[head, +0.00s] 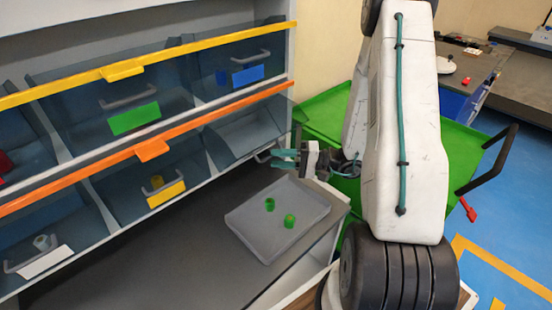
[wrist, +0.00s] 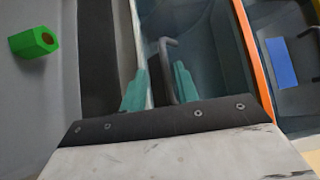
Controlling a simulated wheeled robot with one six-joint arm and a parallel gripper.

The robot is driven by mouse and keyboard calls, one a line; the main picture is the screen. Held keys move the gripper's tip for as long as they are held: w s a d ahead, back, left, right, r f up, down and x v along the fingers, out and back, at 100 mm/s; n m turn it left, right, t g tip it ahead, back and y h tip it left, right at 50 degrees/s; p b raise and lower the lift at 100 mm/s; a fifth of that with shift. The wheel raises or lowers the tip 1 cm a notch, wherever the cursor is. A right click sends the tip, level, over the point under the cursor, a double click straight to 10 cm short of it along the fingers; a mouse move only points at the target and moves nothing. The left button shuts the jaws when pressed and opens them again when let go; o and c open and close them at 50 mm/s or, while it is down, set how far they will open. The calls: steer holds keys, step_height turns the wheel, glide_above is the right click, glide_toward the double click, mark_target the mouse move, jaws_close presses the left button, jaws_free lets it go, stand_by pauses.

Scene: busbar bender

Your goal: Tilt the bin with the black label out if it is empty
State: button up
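The lower-row bin at the right end (head: 240,128) has a see-through front and a grey handle (wrist: 165,60). My gripper (head: 285,158) is at this bin's handle. In the wrist view the teal fingers (wrist: 160,88) are apart, one on each side of the handle, with a gap visible on the left side.
A grey tray (head: 245,227) with green parts (head: 290,221) lies below on the dark shelf. An orange rail (head: 152,149) runs above the lower bins. Neighbouring bins carry yellow (head: 166,194), white (head: 45,262), green (head: 134,118) and blue (head: 240,76) labels. A green cart (head: 460,160) stands behind my arm.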

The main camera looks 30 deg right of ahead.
steer(key=v, duration=0.6)
steer(key=shift+d, duration=0.1)
stand_by(0.4)
steer(key=s+a+r+g+h, duration=0.4)
steer(key=s+a+r+g, duration=0.45)
steer(key=s+g, duration=0.35)
steer(key=s+a+r+n+t+h, duration=0.1)
steer(key=s+a+r+n+h, duration=0.2)
steer(key=r, duration=0.4)
steer(key=s+a+r+n+t+h, duration=0.1)
steer(key=s+a+r+n+h, duration=0.2)
steer(key=r+h, duration=0.4)
steer(key=shift+s+a+n+t+h, duration=0.35)
steer(key=shift+s+a, duration=0.3)
steer(key=shift+s, duration=0.25)
